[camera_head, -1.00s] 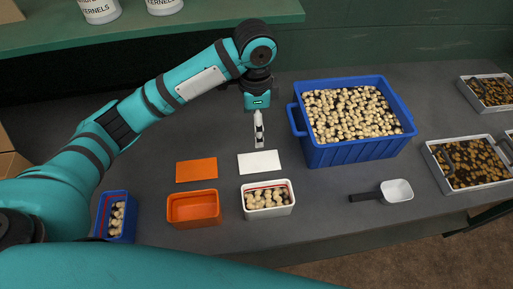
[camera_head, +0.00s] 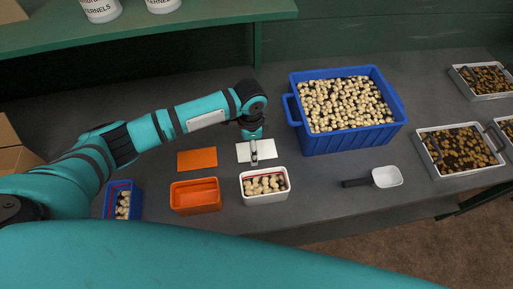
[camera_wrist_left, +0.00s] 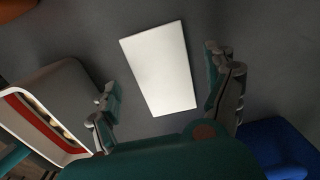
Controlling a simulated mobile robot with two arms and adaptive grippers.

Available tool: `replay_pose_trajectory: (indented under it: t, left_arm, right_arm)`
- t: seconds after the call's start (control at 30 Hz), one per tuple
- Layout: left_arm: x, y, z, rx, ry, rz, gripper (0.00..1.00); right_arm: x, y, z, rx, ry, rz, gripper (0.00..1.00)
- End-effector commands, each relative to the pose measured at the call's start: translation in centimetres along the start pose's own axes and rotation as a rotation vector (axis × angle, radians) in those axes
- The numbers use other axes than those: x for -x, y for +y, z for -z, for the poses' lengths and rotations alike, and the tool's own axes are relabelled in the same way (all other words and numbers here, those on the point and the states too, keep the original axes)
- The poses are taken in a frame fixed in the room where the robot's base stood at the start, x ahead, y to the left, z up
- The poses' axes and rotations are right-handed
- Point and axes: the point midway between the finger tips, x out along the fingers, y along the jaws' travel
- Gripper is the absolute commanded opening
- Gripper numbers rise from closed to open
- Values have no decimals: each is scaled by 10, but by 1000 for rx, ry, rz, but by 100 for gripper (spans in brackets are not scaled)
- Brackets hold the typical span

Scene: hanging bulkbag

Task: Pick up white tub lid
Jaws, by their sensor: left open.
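The white tub lid (camera_head: 266,151) is a flat white rectangle lying on the grey table, behind the white tub (camera_head: 264,190). The tub is full of pale round kernels. My left gripper (camera_head: 254,158) is over the lid in the head view and hides part of it. In the left wrist view the lid (camera_wrist_left: 160,67) lies between and beyond the two spread fingers of my left gripper (camera_wrist_left: 168,90), with nothing between the fingertips. The gap in height to the lid is hard to tell. My right gripper is not in view.
An orange lid (camera_head: 197,159) and an orange tub (camera_head: 195,200) are to the left. A small blue bin (camera_head: 109,196) stands further left. A large blue crate (camera_head: 355,139) of kernels is at the right. A white scoop (camera_head: 386,177) and trays (camera_head: 464,171) lie further right.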

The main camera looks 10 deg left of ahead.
Motion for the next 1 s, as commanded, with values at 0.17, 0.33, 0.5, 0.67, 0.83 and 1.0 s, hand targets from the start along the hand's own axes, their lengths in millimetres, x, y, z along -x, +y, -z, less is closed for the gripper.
replay_pose_trajectory:
  t: [0.17, 0.33, 0.5, 0.67, 0.83, 1.0]
  left_arm:
    - [-20, 0, 0, -1, -1, -1, 86]
    - [-23, 0, 0, -1, 1, 1, 86]
    - [-23, 0, 0, -1, 1, 1, 86]
    - [-24, 0, 0, -1, 1, 1, 86]
    - [-26, 0, 0, -1, 1, 1, 86]
    - [-28, 0, 0, -1, 0, 1, 86]
  right_arm:
    - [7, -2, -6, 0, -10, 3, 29]
    - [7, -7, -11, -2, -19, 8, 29]
    - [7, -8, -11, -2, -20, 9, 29]
    - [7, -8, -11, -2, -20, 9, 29]
    - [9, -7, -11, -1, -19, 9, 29]
    - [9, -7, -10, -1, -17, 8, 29]
